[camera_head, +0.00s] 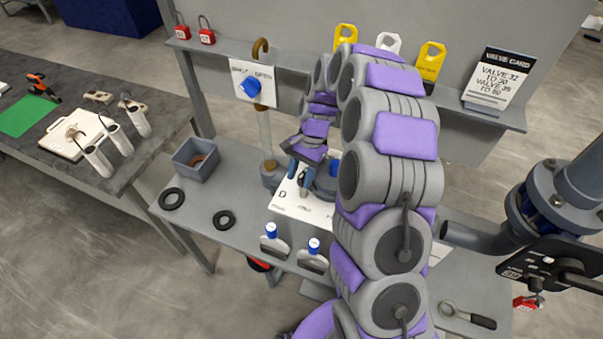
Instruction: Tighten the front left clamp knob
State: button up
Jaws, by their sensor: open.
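A filter press (324,188) stands on a white sheet on the grey bench, largely hidden behind my purple and grey arm. A blue knob (336,166) shows at its back, right of my gripper. My gripper (303,180) points down at the press's left side, with its fingers apart. A small grey upright part (303,187) shows between or just behind the fingertips. It may be the front left clamp knob, but I cannot tell, nor whether the fingers touch it.
Black rings (172,199) (224,220) and a grey bin (196,158) are at left. A vertical pipe with a blue valve handle (251,88) rises behind. A large flanged pipe (560,200) is at right.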

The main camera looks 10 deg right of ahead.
jog(key=shift+c, duration=1.3)
jog(key=shift+d, duration=0.35)
jog(key=c, duration=0.3)
grip_shut()
jog(key=shift+r+p, duration=0.1)
jog(key=shift+p, duration=0.2)
jog(key=m+p, duration=0.2)
jog(key=shift+s+r+m+t+y, duration=0.1)
jog(key=shift+m+t+y, duration=0.3)
jog(key=m+t+p, duration=0.1)
jog(key=m+p, duration=0.2)
jog(key=shift+a+m+p, duration=0.1)
jog(key=shift+m+p, duration=0.2)
jog(key=shift+p, duration=0.1)
jog(key=shift+f+t, duration=0.2)
jog(key=shift+t, duration=0.1)
